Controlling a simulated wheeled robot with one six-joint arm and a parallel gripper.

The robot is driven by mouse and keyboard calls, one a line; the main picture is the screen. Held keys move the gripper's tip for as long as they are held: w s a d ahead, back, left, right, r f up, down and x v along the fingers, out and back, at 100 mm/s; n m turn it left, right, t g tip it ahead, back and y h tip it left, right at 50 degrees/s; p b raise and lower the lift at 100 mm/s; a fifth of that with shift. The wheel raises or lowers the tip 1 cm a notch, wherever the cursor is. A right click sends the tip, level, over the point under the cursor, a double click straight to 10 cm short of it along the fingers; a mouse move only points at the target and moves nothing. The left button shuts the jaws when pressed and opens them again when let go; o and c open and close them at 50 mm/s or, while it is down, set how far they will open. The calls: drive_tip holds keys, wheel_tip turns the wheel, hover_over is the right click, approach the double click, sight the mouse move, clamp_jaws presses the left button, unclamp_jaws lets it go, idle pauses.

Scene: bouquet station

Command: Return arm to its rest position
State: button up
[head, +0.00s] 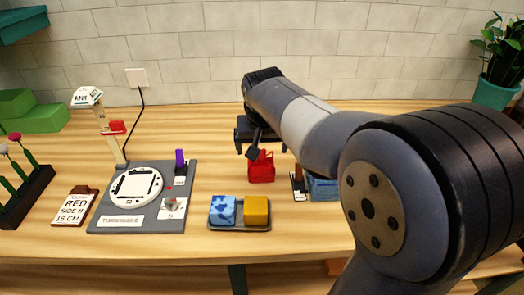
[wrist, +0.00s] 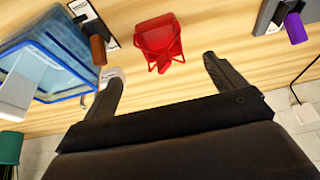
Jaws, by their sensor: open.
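My gripper (wrist: 163,82) is open and empty in the wrist view, its two fingers spread wide. In the head view, my arm reaches in from the right, and the gripper (head: 255,140) hangs above the table near a red container (head: 262,169). The red container also shows in the wrist view (wrist: 159,38), beyond the gap between the fingertips and apart from them. A blue clear-walled bin (head: 323,188) stands to the right of the red container, partly hidden behind my arm. It is large at the left of the wrist view (wrist: 62,57).
A grey turntable station (head: 180,210) with a purple part (head: 180,160) stands left of centre. A small tray (head: 240,227) holds a blue patterned block (head: 222,209) and a yellow block (head: 256,210). A sign (head: 74,207), a flower rack (head: 27,198) and green blocks (head: 33,117) are at left.

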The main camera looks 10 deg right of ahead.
sight(261, 158)
idle(0.3)
drive_tip(key=x, duration=1.2)
drive_tip(key=shift+f, duration=0.2)
wheel_tip(261, 158, up, 2)
drive_tip(key=shift+r, duration=0.9)
